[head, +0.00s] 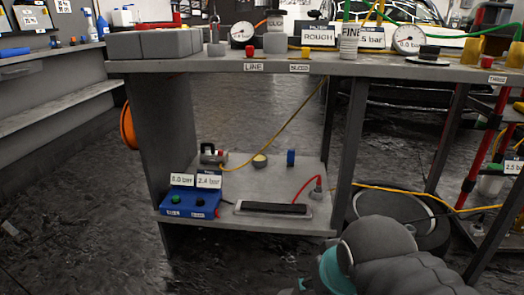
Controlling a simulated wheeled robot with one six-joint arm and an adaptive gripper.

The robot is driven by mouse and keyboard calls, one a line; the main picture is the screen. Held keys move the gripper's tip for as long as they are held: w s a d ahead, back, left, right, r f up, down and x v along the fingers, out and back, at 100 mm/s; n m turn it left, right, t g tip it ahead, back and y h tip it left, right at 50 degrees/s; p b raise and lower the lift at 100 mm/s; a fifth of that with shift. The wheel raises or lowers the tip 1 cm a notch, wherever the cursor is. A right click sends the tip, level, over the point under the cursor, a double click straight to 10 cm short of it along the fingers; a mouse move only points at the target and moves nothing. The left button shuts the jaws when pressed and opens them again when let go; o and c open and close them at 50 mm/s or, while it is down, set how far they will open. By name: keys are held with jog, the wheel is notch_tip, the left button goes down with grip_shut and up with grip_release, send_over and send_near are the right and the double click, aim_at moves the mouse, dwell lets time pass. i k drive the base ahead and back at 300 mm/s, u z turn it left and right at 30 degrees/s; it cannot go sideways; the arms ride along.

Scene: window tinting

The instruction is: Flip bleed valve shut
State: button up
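My arm shows at the bottom right, grey with a teal ring, low in front of the bench and well apart from the valve. My gripper's fingertips do not show.
The workbench (200,66) holds a FINE canister (349,42) and a second gauge (408,38). Its lower shelf (280,222) carries a blue box (188,203) and a dark-topped tray (272,209). Yellow hoses cross the right side. The floor at left is clear.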

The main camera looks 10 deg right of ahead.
aim_at(306, 51)
jog(key=z, duration=1.25)
jog(key=i, duration=0.4)
jog(key=u, duration=1.25)
